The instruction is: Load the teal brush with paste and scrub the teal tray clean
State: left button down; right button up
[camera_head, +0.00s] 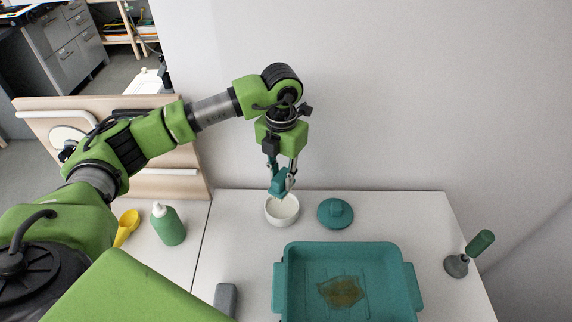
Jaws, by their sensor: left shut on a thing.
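My left gripper (283,178) points down over a small white bowl (281,219) and is shut on a teal brush (278,184). The brush's lower end is over or in the bowl; I cannot tell whether it touches the pale contents. The teal tray (408,292) lies at the front of the table, with a brown-yellow stain (341,291) on its floor. My right gripper is not in view.
A round teal lid with a knob (335,213) lies right of the bowl. A green bottle (168,226) and yellow scoop (127,226) are at left. A grey block (226,299) is left of the tray.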

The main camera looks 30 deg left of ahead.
aim_at(282, 193)
pick_arm(q)
jog(key=shift+s+f+b, duration=0.1)
jog(key=shift+f+b, duration=0.4)
jog(key=shift+f, duration=0.3)
notch_tip(282, 193, down, 3)
jog(key=shift+r+b, duration=0.15)
jog(key=shift+b, duration=0.55)
jog(key=shift+f+b, duration=0.4)
jog(key=shift+f, duration=0.45)
jog(key=shift+f+b, duration=0.3)
jog(key=shift+f, duration=0.05)
jog(key=shift+f+b, duration=0.2)
jog(key=shift+b, duration=0.1)
dwell(0.7)
